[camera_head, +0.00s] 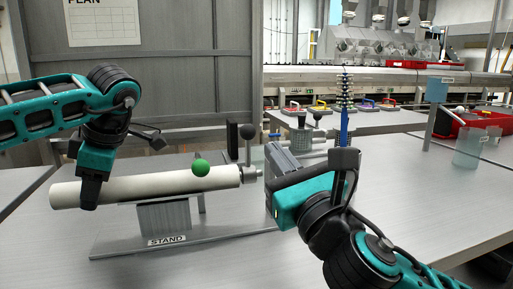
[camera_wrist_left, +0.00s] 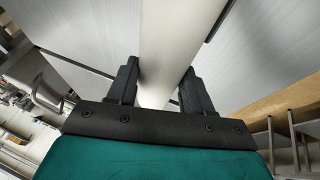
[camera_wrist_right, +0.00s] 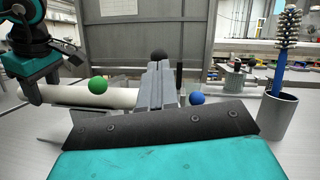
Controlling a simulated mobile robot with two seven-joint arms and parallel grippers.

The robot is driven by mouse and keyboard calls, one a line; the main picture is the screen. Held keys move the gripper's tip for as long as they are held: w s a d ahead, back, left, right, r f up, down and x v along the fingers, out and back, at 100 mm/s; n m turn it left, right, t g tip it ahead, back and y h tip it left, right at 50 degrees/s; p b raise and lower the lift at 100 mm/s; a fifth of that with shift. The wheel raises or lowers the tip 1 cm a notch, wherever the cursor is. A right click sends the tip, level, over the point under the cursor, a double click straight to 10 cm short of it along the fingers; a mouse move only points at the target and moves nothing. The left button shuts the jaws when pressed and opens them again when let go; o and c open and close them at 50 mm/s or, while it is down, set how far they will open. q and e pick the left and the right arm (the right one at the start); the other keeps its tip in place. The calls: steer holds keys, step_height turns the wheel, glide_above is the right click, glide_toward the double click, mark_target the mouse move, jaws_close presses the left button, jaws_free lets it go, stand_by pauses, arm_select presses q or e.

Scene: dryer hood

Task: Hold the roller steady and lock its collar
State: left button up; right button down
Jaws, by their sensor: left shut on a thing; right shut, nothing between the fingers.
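The pale roller (camera_head: 150,187) lies level on a grey stand (camera_head: 165,218), with a green ball (camera_head: 200,168) at its upper side near the right end. My left gripper (camera_head: 90,192) is shut around the roller's left end; the left wrist view shows the roller (camera_wrist_left: 170,60) between its fingers. At the right end, a grey collar (camera_head: 248,173) shows beside an upright lever with a black knob (camera_head: 247,131). My right gripper (camera_head: 275,178) is shut and empty just right of that end. In the right wrist view its fingers (camera_wrist_right: 158,85) hide the collar, and a blue ball (camera_wrist_right: 197,98) shows beside them.
A blue bottle brush (camera_wrist_right: 283,55) stands in a grey holder (camera_wrist_right: 278,112) close to my right arm. A clear beaker (camera_head: 469,147) and red bins (camera_head: 465,122) are at the right. A grey panel (camera_head: 165,75) rises behind. The table's right front is clear.

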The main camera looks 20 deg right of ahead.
arm_select(q)
steer(key=shift+d+f, duration=0.1)
steer(key=shift+f, duration=0.1)
steer(key=o, duration=1.5)
steer(key=shift+r, duration=0.1)
steer(key=shift+c, duration=0.2)
steer(key=shift+r, duration=0.1)
